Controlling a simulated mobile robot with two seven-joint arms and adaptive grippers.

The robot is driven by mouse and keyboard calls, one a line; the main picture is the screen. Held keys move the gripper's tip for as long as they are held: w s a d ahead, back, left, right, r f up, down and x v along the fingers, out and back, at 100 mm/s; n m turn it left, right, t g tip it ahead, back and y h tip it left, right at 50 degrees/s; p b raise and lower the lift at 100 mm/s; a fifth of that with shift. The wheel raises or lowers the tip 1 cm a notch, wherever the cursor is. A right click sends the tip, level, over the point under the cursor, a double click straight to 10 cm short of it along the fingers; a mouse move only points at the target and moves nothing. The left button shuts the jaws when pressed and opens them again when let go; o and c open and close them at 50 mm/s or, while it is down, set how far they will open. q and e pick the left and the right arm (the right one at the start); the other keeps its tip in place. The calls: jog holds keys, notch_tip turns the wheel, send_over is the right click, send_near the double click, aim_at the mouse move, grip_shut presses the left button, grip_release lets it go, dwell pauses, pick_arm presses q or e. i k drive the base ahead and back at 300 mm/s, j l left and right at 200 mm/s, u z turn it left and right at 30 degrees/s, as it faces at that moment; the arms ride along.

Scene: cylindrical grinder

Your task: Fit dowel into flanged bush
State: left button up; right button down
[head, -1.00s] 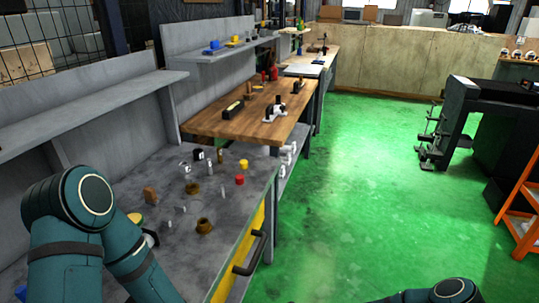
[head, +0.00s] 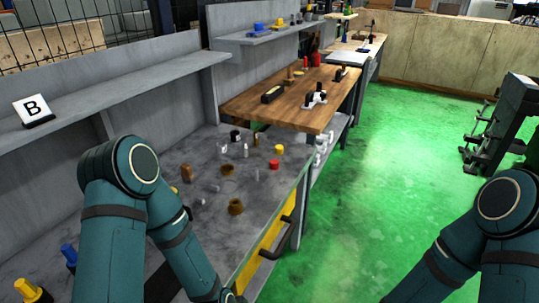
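A brown ring-shaped part (head: 236,207), which looks like a flanged bush, sits on the grey bench top. A similar brown part (head: 228,171) sits behind it. Small grey pins stand near them, one between and to the right (head: 255,175) and one to the left (head: 214,188); they are too small to tell which is the dowel. My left arm reaches over the bench from the left and my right arm is at the lower right over the floor. Neither gripper's fingers show.
The grey bench (head: 262,205) also bears a red cap (head: 274,164), a yellow cap (head: 279,149) and a brown block (head: 187,173). A yellow drawer front with a dark handle (head: 278,240) faces the green floor. A wooden-topped table (head: 290,113) adjoins behind. A "B" sign (head: 34,110) stands on the shelf.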

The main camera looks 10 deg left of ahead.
aim_at(235, 208)
jog(key=i+l, duration=1.55)
jog(key=u, duration=0.5)
jog(key=i+l+u, duration=0.1)
jog(key=u, duration=0.85)
jog(key=l+u, duration=0.15)
jog(key=u, duration=0.3)
jog(key=i, duration=0.05)
